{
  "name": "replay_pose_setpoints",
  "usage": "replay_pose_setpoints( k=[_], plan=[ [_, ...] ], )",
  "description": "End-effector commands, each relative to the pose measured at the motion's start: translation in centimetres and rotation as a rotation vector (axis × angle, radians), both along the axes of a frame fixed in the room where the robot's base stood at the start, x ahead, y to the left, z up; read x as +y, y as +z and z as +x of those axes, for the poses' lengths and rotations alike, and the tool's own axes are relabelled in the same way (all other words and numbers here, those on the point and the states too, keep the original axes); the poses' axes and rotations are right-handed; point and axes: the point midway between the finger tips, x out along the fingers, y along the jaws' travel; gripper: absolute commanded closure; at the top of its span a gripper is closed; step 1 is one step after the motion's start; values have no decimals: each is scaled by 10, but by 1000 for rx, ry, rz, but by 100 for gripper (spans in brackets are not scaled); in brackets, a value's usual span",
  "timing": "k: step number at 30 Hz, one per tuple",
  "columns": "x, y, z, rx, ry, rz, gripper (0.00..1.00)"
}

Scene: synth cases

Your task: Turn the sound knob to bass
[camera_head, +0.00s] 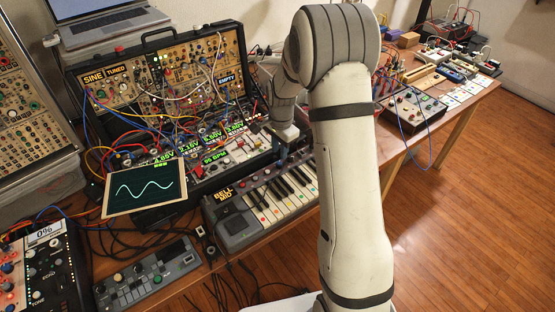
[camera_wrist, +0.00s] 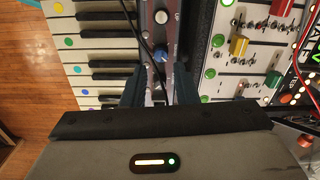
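The small keyboard (camera_head: 238,223) lies on the table below the modular racks, with coloured dots on its white keys. Its yellow-lettered display (camera_head: 223,193) reads BELL and MID. In the wrist view its dark panel strip (camera_wrist: 152,32) carries a pale round knob (camera_wrist: 161,17) and a dark blue knob (camera_wrist: 160,54); no label on either is readable. My gripper (camera_wrist: 160,84) points down over this strip, its two fingers apart. The dark blue knob shows just past the fingertips, in line with the gap; contact cannot be told. In the head view my gripper (camera_head: 281,151) is at the keyboard's back edge.
Patch racks (camera_head: 165,85) with many cables stand close behind the keyboard. Sliders with coloured caps (camera_wrist: 238,46) are right beside my gripper. A screen with a sine wave (camera_head: 145,190) and a small grey device (camera_head: 150,275) are at left. Open floor is at right.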

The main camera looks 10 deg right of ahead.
Motion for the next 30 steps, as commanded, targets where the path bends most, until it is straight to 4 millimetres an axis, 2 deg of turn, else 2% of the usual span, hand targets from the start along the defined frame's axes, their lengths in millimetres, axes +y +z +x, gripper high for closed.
replay_pose_setpoints(
  k=[3, 9, 13, 20, 30],
  plan=[
    [1, -22, 0, 4, 2, 0, 73],
    [1, -46, 0, 1, 3, 0, 73],
    [1, -53, 0, 1, 4, 0, 73],
    [2, -54, 1, -1, 4, 0, 73],
    [2, -53, 1, 0, 5, 0, 100]
  ],
)
